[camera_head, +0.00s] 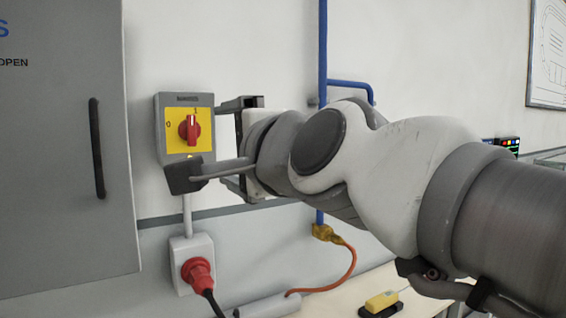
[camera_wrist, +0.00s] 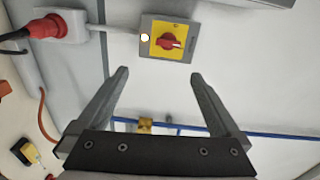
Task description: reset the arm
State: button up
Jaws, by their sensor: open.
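My gripper (camera_wrist: 160,98) is open and empty, its two dark fingers spread apart in the wrist view. Ahead of the fingers is a grey switch box with a yellow plate (camera_wrist: 158,49) and a red rotary knob (camera_wrist: 170,42). The fingers appear apart from the box. In the head view my arm reaches in from the right, and my wrist is just right of the switch box (camera_head: 203,101). The red knob (camera_head: 189,129) stands upright on the yellow plate there.
A grey cabinet (camera_head: 60,220) with a dark handle (camera_head: 97,148) stands at the left. Below the switch is a socket with a red plug (camera_head: 197,272). A blue pipe (camera_head: 322,60) runs up the wall. A yellow-and-black object (camera_head: 381,302) lies on the bench below my arm.

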jog(key=s+d+f+n+g+h, duration=0.1)
jog(key=d+f+n+g+h, duration=0.15)
jog(key=d+f, duration=0.55)
jog(key=s+d+f+n+g+h, duration=0.2)
jog(key=d+f+n+h, duration=0.15)
jog(key=f, duration=0.75)
jog(key=s+d+f+n+g+h, duration=0.3)
jog(key=s+d+f+n+g, duration=0.2)
jog(key=s+d+f, duration=0.55)
notch_tip(320, 180, up, 14)
jog(key=w+p, duration=0.1)
jog(key=p, duration=1.5)
jog(key=shift+w+f, duration=0.2)
jog(key=shift+f, duration=0.05)
